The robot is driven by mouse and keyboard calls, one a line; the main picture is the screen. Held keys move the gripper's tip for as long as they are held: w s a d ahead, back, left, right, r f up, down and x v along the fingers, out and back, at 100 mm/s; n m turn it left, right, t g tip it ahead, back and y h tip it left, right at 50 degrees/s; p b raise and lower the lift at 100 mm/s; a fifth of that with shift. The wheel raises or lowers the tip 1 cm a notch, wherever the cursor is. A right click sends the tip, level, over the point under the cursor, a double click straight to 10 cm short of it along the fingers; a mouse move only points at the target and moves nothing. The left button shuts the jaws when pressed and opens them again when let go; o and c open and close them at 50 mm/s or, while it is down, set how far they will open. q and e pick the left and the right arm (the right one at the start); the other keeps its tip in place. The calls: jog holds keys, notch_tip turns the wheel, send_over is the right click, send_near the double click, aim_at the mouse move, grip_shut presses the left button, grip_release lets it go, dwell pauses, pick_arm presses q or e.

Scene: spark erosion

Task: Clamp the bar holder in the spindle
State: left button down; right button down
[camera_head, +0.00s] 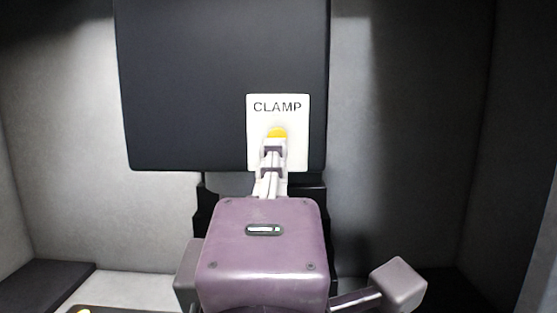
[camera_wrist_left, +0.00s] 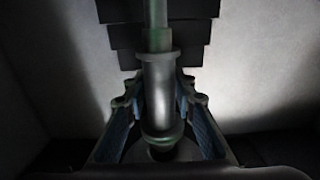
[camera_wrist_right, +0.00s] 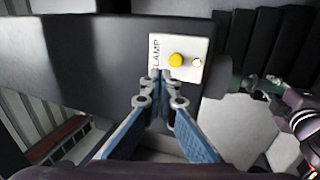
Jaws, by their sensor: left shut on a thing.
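The black spindle head (camera_head: 200,80) carries a white CLAMP plate (camera_head: 292,150) with a yellow button (camera_head: 277,132), also in the right wrist view (camera_wrist_right: 176,60). My right gripper (camera_head: 273,148) has its fingertips together just below the button, overlapping its lower edge in the head view; I cannot tell whether they touch it. In the left wrist view my left gripper (camera_wrist_left: 158,100) is shut around the grey, cylindrical bar holder (camera_wrist_left: 157,72), which stands upright between the fingers. Its upper end runs up out of the picture. The left gripper is hidden in the head view.
Black stepped bellows (camera_wrist_right: 262,40) are behind. Pale walls (camera_head: 60,130) enclose the space on both sides. My arms fill the lower middle of the head view.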

aim_at(277, 133)
pick_arm(q)
jog(key=shift+w+d+r, duration=0.1)
jog(key=shift+r, duration=0.05)
pick_arm(e)
jog(key=shift+w+d, duration=0.1)
jog(key=shift+w, duration=2.35)
pick_arm(q)
jog(key=shift+r, duration=2.15)
dwell(1.1)
pick_arm(e)
jog(key=shift+w, duration=0.15)
jog(key=shift+w, duration=1.2)
